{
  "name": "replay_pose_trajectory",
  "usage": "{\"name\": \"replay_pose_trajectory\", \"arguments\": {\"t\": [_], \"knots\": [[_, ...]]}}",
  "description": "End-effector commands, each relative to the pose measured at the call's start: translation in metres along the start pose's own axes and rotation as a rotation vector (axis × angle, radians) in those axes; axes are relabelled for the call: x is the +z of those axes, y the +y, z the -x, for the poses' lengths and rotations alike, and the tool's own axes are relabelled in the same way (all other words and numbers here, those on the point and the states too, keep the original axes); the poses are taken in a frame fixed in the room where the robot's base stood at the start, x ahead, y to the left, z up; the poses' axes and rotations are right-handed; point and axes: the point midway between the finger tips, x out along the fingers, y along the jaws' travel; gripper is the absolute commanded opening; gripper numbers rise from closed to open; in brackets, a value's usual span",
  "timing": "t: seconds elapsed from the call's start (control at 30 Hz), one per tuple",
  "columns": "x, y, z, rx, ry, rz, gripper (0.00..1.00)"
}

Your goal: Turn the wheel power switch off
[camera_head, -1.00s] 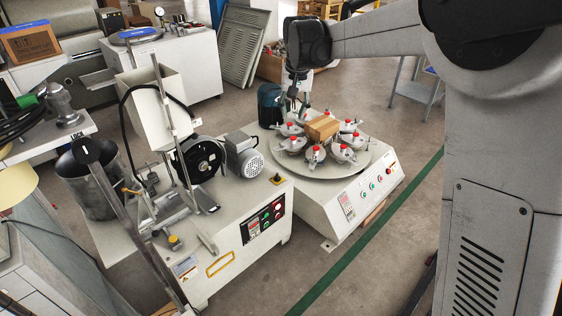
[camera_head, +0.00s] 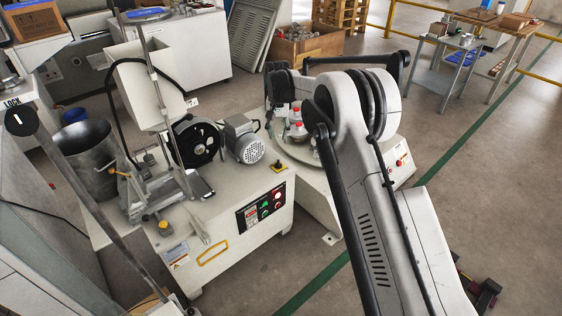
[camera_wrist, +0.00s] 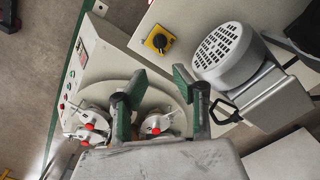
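The wheel power switch appears to be the black rotary knob on a yellow square plate (camera_head: 278,167). It sits on the top right corner of the left machine (camera_head: 228,220). In the wrist view the switch (camera_wrist: 159,41) is at upper centre, beyond my fingertips and apart from them. I cannot tell its on or off setting. My gripper (camera_wrist: 158,78) is open and empty, with green pads on its two spread fingers. In the head view my arm hides much of the gripper, which is behind and above the switch.
A grey motor (camera_wrist: 225,50) stands just right of the switch in the wrist view. The round turntable (camera_wrist: 110,88) with red-knobbed clamps lies below my fingers. A control panel (camera_head: 262,204) with buttons is on the left machine's front. The floor in front is clear.

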Motion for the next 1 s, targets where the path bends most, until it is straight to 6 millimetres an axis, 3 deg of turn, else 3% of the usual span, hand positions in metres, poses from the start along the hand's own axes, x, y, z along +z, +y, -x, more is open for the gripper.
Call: {"name": "replay_pose_trajectory", "arguments": {"t": [0.17, 0.7, 1.0], "knots": [[0.000, 0.000, -0.018, 0.000, -0.001, 0.000, 0.27], [0.000, 0.000, -0.113, 0.000, 0.000, 0.000, 0.27], [0.000, 0.000, -0.136, 0.000, 0.000, 0.000, 0.27]]}}
